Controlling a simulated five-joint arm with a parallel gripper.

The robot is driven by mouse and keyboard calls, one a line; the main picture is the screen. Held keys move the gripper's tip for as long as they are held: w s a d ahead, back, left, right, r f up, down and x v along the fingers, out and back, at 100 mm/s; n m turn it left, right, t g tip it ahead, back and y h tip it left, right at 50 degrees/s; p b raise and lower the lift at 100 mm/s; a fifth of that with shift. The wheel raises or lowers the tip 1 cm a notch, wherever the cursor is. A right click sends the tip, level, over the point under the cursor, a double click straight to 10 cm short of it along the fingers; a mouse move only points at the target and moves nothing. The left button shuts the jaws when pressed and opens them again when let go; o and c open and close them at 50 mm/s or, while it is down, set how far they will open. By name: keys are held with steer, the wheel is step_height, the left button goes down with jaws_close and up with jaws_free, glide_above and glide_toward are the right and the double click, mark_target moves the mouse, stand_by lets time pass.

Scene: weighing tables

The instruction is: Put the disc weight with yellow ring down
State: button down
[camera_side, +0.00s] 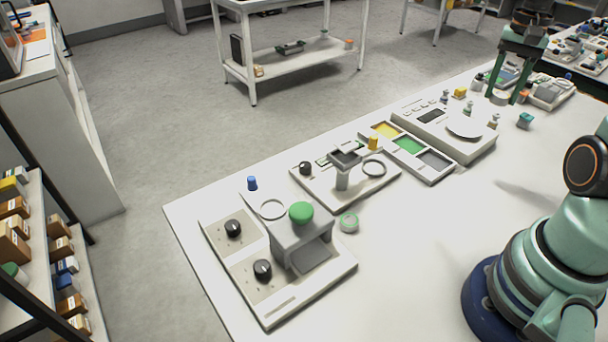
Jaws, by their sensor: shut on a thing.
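My gripper (503,97) is at the upper right, pointing down low over the far part of the white table (420,250). Its two green fingers are shut on a small pale disc (501,98), the disc weight. Its yellow ring cannot be made out at this size. The disc is close to the table top, just behind the weighing scale with the round pan (465,126). I cannot tell whether it touches the surface.
A tray with yellow, green and grey compartments (436,178) lies left of the scale. The table's right middle is clear.

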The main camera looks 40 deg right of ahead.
mark_target(482, 172)
steer(key=shift+m, duration=0.9)
steer(key=s+d+f, duration=0.1)
steer(key=f, duration=0.5)
steer(key=d+f, duration=0.1)
steer(key=f, duration=0.6)
steer(key=s+d+f, duration=0.1)
steer(key=f, duration=0.5)
steer(key=shift+s+f, duration=0.3)
steer(key=shift+f, duration=0.1)
steer(key=shift+f, duration=0.1)
steer(key=c, duration=0.6)
jaws_free()
